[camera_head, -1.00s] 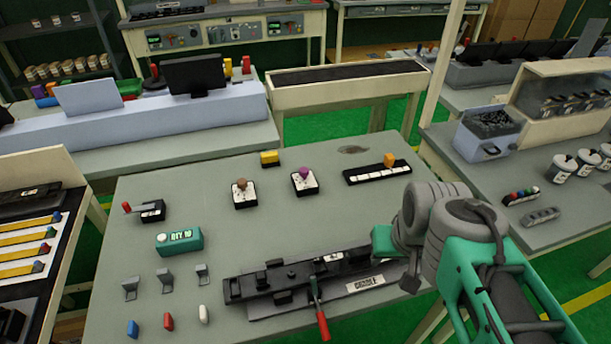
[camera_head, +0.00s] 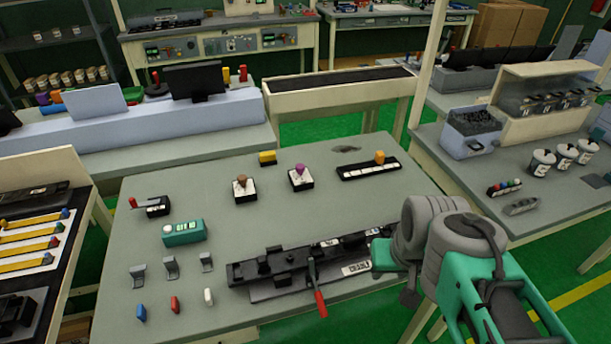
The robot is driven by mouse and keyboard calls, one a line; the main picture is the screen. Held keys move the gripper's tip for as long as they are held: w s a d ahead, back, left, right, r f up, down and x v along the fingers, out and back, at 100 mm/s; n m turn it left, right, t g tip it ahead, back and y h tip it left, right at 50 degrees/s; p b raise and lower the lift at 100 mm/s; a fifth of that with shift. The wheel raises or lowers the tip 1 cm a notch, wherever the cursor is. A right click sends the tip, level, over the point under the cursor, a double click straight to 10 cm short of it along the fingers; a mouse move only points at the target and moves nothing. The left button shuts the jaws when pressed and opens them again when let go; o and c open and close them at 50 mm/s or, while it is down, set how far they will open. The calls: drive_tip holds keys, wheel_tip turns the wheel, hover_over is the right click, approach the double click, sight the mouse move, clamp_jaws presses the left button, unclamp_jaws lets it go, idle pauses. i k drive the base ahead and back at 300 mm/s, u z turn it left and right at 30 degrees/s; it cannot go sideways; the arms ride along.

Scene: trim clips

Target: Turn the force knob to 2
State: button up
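Two small white-plated dial units with dark bases stand on the grey bench: one with a brown knob (camera_head: 241,181), one with a purple knob (camera_head: 300,170). To their right a long black strip with white fields carries an orange knob (camera_head: 379,157). The lettering is too small to read, so I cannot tell which is the force knob or its setting. My green and grey arm reaches in from the lower right, apart from these knobs. My gripper's fingers cannot be made out at the arm's end.
A black clamp fixture (camera_head: 275,272) with a red-handled lever (camera_head: 317,290) lies at the bench's front. A yellow block (camera_head: 267,158) sits behind. The bench centre is clear.

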sight(300, 167)
drive_tip(key=k, duration=0.25)
drive_tip(key=z, duration=1.45)
drive_tip(key=i, duration=0.6)
drive_tip(key=u, duration=3.2)
drive_tip(key=i, duration=0.5)
drive_tip(key=u, duration=0.05)
